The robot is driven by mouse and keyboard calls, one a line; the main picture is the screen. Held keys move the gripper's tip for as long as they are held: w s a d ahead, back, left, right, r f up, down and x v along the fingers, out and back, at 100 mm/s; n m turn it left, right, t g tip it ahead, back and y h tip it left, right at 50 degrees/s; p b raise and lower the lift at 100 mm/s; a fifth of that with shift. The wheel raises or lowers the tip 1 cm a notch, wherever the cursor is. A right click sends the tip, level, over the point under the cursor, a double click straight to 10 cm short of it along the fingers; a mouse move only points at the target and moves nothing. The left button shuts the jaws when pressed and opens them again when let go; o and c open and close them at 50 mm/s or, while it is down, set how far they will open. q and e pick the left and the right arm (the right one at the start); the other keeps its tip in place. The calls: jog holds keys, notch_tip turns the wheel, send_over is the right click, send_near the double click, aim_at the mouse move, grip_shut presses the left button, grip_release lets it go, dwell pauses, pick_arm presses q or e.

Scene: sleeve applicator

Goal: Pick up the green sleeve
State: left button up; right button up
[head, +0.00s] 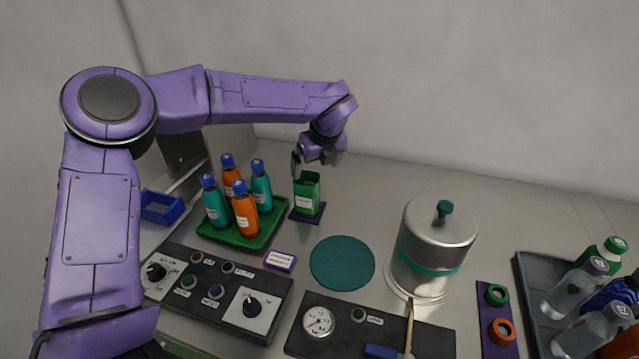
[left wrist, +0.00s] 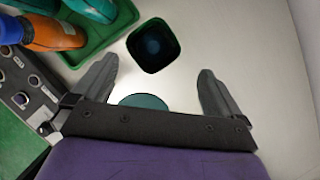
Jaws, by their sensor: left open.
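A green, open-topped, square-mouthed holder (head: 309,199) with a white label stands upright on a dark blue base at the back centre. I cannot tell whether it is the green sleeve itself or holds it. In the left wrist view its mouth (left wrist: 153,46) is dark, with a faint bluish round shape inside. My left gripper (head: 316,160) is just above it in the head view, open and empty. In the left wrist view the fingers (left wrist: 158,76) are spread, with the holder beyond their tips and apart from them. My right gripper is out of view.
A green tray (head: 268,236) with orange and teal bottles stands left of the holder. A teal disc (head: 342,263) and a metal dome (head: 437,232) are nearer and right. A green ring (head: 496,295) and orange ring sit on a purple strip. A dark bottle tray (head: 529,290) is far right.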

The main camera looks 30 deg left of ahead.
aim_at(306, 194)
pick_arm(q)
jog(key=p+x, duration=0.1)
jog(key=x, duration=0.5)
jog(key=a+p+x, duration=0.1)
jog(key=x, duration=0.2)
jog(key=shift+s+r+p, duration=0.15)
jog(key=shift+s+p, duration=0.05)
jog(key=shift+p, duration=0.15)
jog(key=shift+a+f, duration=0.2)
jog(key=shift+f, duration=0.25)
jog(key=shift+d, duration=0.1)
jog(key=c, duration=0.9)
